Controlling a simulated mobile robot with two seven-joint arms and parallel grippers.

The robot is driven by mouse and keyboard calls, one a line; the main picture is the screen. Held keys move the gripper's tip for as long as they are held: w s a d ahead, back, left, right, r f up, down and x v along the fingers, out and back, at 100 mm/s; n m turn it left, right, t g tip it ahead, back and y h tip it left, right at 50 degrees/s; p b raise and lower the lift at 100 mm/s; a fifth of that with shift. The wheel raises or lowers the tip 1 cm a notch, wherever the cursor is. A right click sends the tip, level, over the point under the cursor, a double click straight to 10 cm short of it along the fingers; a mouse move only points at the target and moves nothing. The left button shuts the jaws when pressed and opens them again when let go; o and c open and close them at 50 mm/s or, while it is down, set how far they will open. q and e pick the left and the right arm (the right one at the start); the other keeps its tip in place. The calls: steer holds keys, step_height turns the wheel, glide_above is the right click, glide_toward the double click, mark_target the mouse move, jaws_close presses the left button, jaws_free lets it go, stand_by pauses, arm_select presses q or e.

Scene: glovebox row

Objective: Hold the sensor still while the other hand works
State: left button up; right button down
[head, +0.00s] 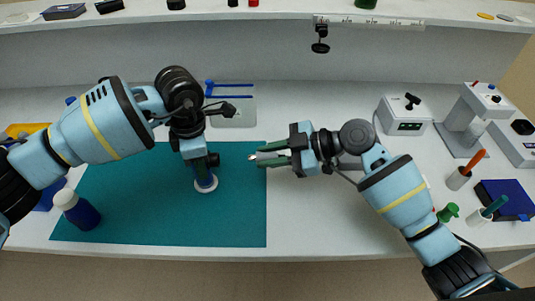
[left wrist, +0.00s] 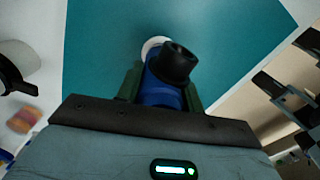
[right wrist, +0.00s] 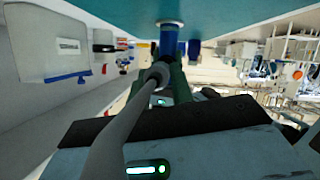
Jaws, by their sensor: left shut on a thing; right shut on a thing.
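The sensor is a blue cylinder (head: 206,182) with a white ring at its foot, upright at the teal mat (head: 130,200). My left gripper (head: 203,162) is shut on it from above. In the left wrist view the blue sensor body (left wrist: 163,92) sits between the fingers, with its black top towards the camera. My right gripper (head: 268,156) is to the right of the sensor, apart from it, pointing left. The sensor (right wrist: 169,42) stands ahead of the plug in the right wrist view.
A white-capped blue bottle (head: 77,208) stands on the mat's left. Instruments (head: 404,114) and pen cups (head: 458,178) stand at right. The mat's front is clear.

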steer(key=shift+r, duration=0.15)
steer(key=shift+r, duration=3.4)
arm_select(q)
steer(key=o, duration=1.8)
steer(key=shift+o, duration=0.9)
steer(key=shift+r, duration=0.1)
step_height(320, 180, up, 12)
steer(key=shift+f, duration=0.1)
